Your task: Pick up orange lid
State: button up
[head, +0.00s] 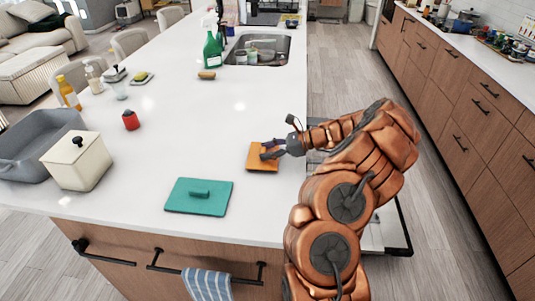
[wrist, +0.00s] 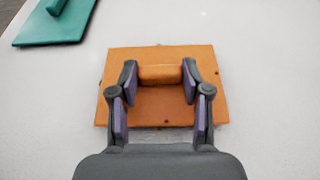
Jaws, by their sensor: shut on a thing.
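The orange lid (head: 257,163) is a flat square plate near the right edge of the white island top. In the wrist view the orange lid (wrist: 162,116) shows a raised bar handle across its middle. My gripper (head: 268,149) reaches in from the right over the lid. In the wrist view my gripper (wrist: 160,75) has one finger at each end of the handle, shut on it. The lid looks level and at or very close to the counter surface; I cannot tell if there is a gap beneath it.
A teal lid (head: 199,196) lies left of the orange one. A cream lidded box (head: 77,163) and a grey basin (head: 35,142) stand at far left. A red item (head: 131,120) stands mid-counter. A green spray bottle (head: 212,48) stands by the sink (head: 258,50).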

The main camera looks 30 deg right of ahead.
notch_tip(320, 180, up, 2)
jog(key=shift+r+b, duration=0.15)
jog(key=shift+b, duration=0.3)
jog(key=shift+w+d+r, duration=0.1)
jog(key=shift+d+r, duration=0.05)
jog(key=shift+d, duration=0.05)
jog(key=w+d, duration=0.1)
jog(key=d, duration=0.1)
jog(key=w+d+b, duration=0.1)
jog(key=w+d, duration=0.1)
jog(key=d, duration=0.1)
jog(key=w+d+b, duration=0.1)
jog(key=d, duration=0.2)
jog(key=shift+w+r, duration=0.3)
jog(key=shift+w, duration=0.05)
jog(key=shift+w+d+r, duration=0.1)
jog(key=shift+w+d, duration=0.3)
jog(key=shift+d, duration=0.35)
jog(key=shift+w+d+r, duration=0.15)
jog(key=shift+w+d, duration=0.25)
jog(key=shift+d, duration=0.4)
jog(key=shift+w+d+r, duration=0.1)
jog(key=shift+w+d, duration=0.3)
jog(key=shift+d, duration=0.35)
jog(key=shift+w+d+r, duration=0.1)
jog(key=shift+w+d, duration=0.25)
jog(key=shift+w, duration=0.05)
jog(key=shift+d, duration=0.1)
